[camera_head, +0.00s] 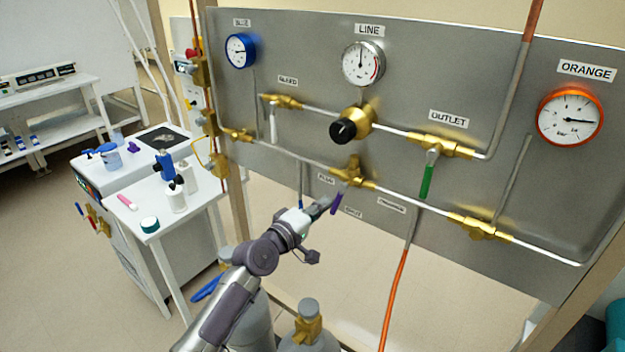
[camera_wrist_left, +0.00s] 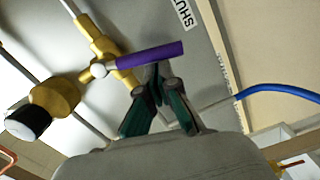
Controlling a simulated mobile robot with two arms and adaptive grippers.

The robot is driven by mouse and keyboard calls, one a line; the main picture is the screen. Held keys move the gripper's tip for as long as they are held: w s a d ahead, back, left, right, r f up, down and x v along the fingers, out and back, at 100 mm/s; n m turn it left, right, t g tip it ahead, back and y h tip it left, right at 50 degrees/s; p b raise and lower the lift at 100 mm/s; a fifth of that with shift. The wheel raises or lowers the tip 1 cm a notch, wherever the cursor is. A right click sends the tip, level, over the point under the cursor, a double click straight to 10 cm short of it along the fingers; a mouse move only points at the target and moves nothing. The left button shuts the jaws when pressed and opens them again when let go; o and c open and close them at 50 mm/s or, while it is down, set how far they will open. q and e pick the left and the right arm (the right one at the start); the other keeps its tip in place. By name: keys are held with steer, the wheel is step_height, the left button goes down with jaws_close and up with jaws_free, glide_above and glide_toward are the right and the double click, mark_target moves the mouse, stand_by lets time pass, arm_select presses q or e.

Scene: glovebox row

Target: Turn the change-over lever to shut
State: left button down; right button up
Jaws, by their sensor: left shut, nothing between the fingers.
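The change-over lever has a purple handle (camera_head: 337,204) on a brass valve (camera_head: 353,174) at the lower middle of the panel. In the head view the handle points down and slightly left, between the small left label and the lower label. In the left wrist view the purple handle (camera_wrist_left: 150,54) lies across the picture just beyond my fingertips. My left gripper (camera_head: 325,205) is beside the handle on its left, fingers shut and empty. Its green fingers meet at the tips (camera_wrist_left: 156,74) close to the handle; whether they touch cannot be told. My right gripper is not in view.
A SHUT label (camera_wrist_left: 187,12) shows in the wrist view. A green-handled outlet valve (camera_head: 428,175) and a black regulator knob (camera_head: 343,131) sit near the lever. Gas cylinders (camera_head: 309,325) stand below. A white side table (camera_head: 180,205) is left.

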arm_select(q)
steer(key=shift+s+d+f+n, duration=0.2)
steer(key=shift+s+d+n, duration=0.1)
steer(key=shift+n, duration=0.35)
steer(key=shift+s+d+f+n, duration=0.15)
steer(key=shift+d+n, duration=0.15)
steer(key=shift+n, duration=0.35)
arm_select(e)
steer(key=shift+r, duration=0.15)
